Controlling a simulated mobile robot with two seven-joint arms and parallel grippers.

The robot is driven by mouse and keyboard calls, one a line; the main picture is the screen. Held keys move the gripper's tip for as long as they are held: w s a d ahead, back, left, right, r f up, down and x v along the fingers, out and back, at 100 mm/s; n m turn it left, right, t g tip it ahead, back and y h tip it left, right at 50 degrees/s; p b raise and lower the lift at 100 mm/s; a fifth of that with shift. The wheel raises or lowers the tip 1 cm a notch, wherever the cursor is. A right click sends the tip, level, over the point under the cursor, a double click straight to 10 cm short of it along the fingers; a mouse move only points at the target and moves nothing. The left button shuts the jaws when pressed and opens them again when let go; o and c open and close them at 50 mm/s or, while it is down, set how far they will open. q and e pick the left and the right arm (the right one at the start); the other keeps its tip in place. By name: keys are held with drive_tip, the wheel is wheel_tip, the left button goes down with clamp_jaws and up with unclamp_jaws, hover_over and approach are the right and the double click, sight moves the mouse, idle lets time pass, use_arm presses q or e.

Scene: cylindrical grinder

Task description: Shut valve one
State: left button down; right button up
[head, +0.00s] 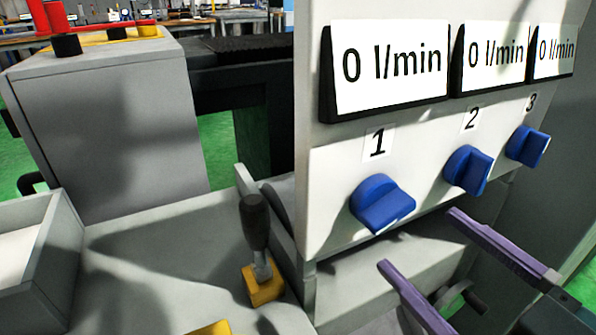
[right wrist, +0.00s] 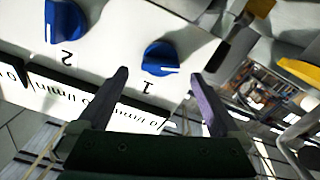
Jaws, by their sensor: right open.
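Valve one is the blue knob (head: 382,203) under the label 1 on the white panel. Its grip bar lies closer to level than those of the other two knobs. The display above it (head: 390,66) reads 0 l/min. My right gripper (head: 419,239) is open and empty, below and to the right of valve one in the head view. In the right wrist view, valve one (right wrist: 160,57) shows just beyond and between the open fingertips (right wrist: 159,76), apparently not touched. Its white mark there runs roughly level. My left gripper is not in view.
Blue knobs two (head: 467,169) and three (head: 527,146) sit to the right on the same panel, with displays also reading 0 l/min. A black-handled lever on a yellow base (head: 264,286) stands left of the panel. A grey box (head: 115,130) stands farther left.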

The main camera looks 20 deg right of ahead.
sight(397, 221)
drive_tip(key=w, duration=0.7)
drive_tip(key=shift+a+b, duration=0.3)
drive_tip(key=shift+s, duration=0.1)
drive_tip(key=shift+c, duration=0.2)
drive_tip(key=c, duration=1.2)
